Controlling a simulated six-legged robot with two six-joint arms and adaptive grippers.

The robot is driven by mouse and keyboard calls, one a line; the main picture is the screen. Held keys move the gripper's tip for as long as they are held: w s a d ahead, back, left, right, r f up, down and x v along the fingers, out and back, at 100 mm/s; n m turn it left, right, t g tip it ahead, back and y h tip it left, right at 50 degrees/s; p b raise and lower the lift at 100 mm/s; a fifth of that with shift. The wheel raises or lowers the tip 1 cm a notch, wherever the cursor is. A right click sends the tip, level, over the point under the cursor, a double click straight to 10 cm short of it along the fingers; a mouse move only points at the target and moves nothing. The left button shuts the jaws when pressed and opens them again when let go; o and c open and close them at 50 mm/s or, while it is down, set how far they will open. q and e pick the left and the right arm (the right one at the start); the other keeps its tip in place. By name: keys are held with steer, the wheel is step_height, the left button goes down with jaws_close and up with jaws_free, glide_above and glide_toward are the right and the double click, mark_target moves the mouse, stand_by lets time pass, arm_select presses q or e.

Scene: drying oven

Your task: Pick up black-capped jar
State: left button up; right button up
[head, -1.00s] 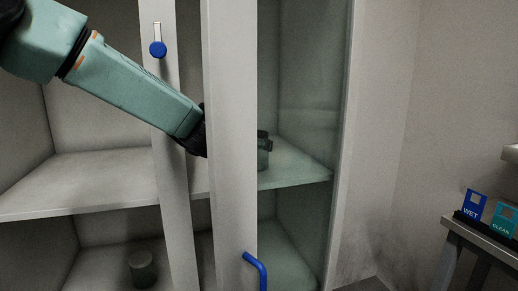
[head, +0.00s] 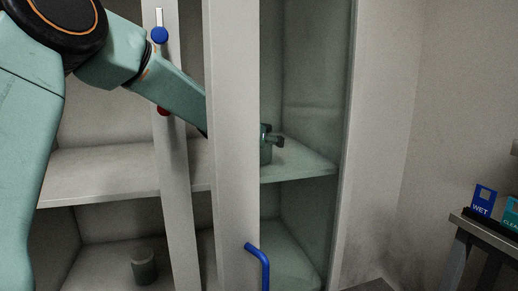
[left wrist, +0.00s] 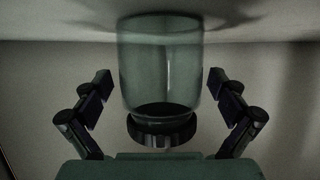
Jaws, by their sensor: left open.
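The black-capped jar (left wrist: 160,60) is clear glass and stands on the upper shelf. The left wrist view shows it upside down, with its black cap (left wrist: 161,130) toward my palm. My left gripper (left wrist: 160,82) is open, with one finger on each side of the jar and visible gaps between. In the head view the jar (head: 265,154) shows through the glass behind the pale door frame, with dark finger parts beside its top. The frame hides most of the gripper there. My right gripper is in neither view.
The oven's upper shelf (head: 105,174) is otherwise clear where visible. A dark jar (head: 144,266) stands on the lower shelf. The pale door frame (head: 232,150) and blue handle (head: 262,265) are in front. A bench with WET (head: 484,200) and CLEAN signs stands right.

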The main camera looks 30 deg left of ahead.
arm_select(q)
steer(key=shift+s+a+r, duration=0.1)
steer(key=shift+s, duration=0.05)
steer(key=shift+c, duration=0.4)
steer(key=shift+w, duration=0.2)
steer(key=c, duration=0.5)
steer(key=shift+s, duration=0.15)
steer(key=c, duration=0.8)
steer(key=shift+o, duration=0.2)
step_height(320, 180, up, 10)
steer(key=p, duration=0.7)
